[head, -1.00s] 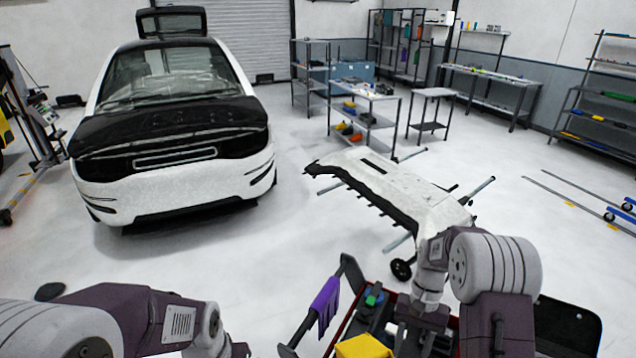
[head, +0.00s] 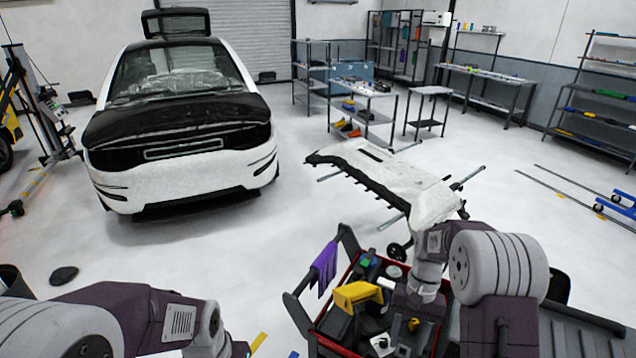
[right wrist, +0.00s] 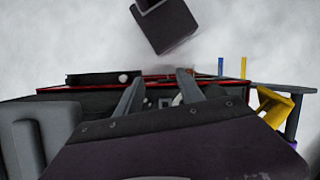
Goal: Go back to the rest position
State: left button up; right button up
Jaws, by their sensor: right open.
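My right arm reaches down at the right of the head view, and its gripper (head: 412,318) hangs over the tool cart (head: 338,350). In the right wrist view its two dark fingers (right wrist: 158,90) stand apart with nothing clear between them, in front of the cart's red-edged rim. My left arm (head: 150,318) is folded at the bottom left of the head view, and its gripper is out of the frame.
The cart holds a yellow tool (head: 357,295) and several small items; a purple cloth (head: 325,262) hangs on its handle. A bumper (head: 385,175) lies on a stand beyond. A white car (head: 185,130) stands at left.

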pick_arm(q)
notch_tip(320, 180, down, 9)
jog(key=w+b, duration=0.1)
jog(key=b, duration=0.6)
jog(key=shift+r+b, duration=0.2)
jog(key=shift+b, duration=0.15)
pick_arm(e)
jog(key=s+a+f+n+t+h, duration=0.1)
jog(key=s+a+f+n+t, duration=0.2)
jog(key=s+f, duration=0.3)
jog(key=shift+s+f+t, duration=0.35)
jog(key=shift+s+t, duration=0.55)
jog(key=shift+s, duration=0.3)
